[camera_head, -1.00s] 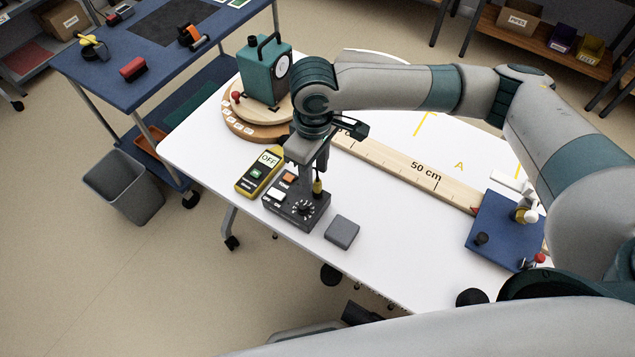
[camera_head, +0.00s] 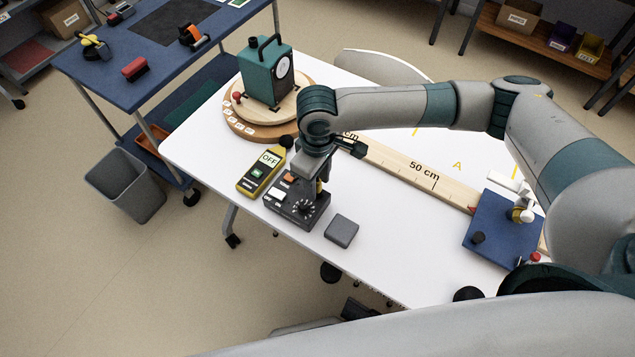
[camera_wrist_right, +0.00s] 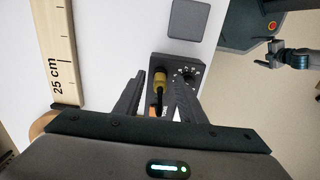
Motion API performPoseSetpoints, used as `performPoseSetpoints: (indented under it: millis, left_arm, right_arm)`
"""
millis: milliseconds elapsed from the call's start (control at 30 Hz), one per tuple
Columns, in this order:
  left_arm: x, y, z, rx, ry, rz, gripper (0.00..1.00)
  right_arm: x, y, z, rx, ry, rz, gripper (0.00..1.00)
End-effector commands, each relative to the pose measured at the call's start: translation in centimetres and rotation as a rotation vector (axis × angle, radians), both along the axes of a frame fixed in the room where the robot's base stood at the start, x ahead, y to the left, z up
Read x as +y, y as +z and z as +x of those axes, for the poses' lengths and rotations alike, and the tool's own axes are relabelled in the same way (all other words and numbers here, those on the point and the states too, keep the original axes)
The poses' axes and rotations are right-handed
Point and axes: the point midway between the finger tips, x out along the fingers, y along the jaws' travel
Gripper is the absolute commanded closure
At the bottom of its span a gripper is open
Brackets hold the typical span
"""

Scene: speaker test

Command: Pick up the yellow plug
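The yellow plug (camera_wrist_right: 159,79) stands on the dark control box (camera_wrist_right: 180,72), beside its round dial, with a dark cable at its end. In the head view the plug (camera_head: 319,187) is a small yellow bit, partly hidden by my right gripper (camera_head: 318,181). In the right wrist view my right gripper (camera_wrist_right: 156,84) has its two fingers apart, one on each side of the plug. A gap shows between the plug and the fingers. A dark part that looks like my left gripper (camera_wrist_right: 270,60) shows small at the right of the wrist view; its fingers are unclear.
A yellow meter (camera_head: 262,172) reading OFF lies left of the box. A grey block (camera_head: 341,231) lies to its right. A wooden ruler (camera_head: 408,167), a teal device (camera_head: 264,75) on a round wooden stand and a blue board (camera_head: 495,232) are also on the white table.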

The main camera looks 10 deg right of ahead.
Motion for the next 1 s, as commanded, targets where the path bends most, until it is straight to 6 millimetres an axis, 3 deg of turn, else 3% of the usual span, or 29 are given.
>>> performPoseSetpoints:
  millis: [333, 467, 500, 1000]
  left_arm:
    - [0.01, -0.02, -0.05, 0.001, 0.000, 0.000, 0.00]
    - [0.02, -0.03, -0.05, 0.001, 0.000, 0.000, 0.00]
    - [0.02, -0.03, -0.05, 0.001, 0.000, 0.000, 0.00]
    - [0.05, -0.37, -0.08, 0.001, 0.001, 0.000, 0.00]
  right_arm:
    - [0.01, 0.03, 0.00, 0.000, 0.000, 0.000, 0.66]
    - [0.01, 0.03, 0.01, 0.000, 0.000, 0.000, 0.97]
    - [0.01, 0.03, 0.01, 0.000, 0.000, 0.000, 1.00]
    - [0.04, 0.85, 0.08, -0.001, -0.001, 0.001, 1.00]
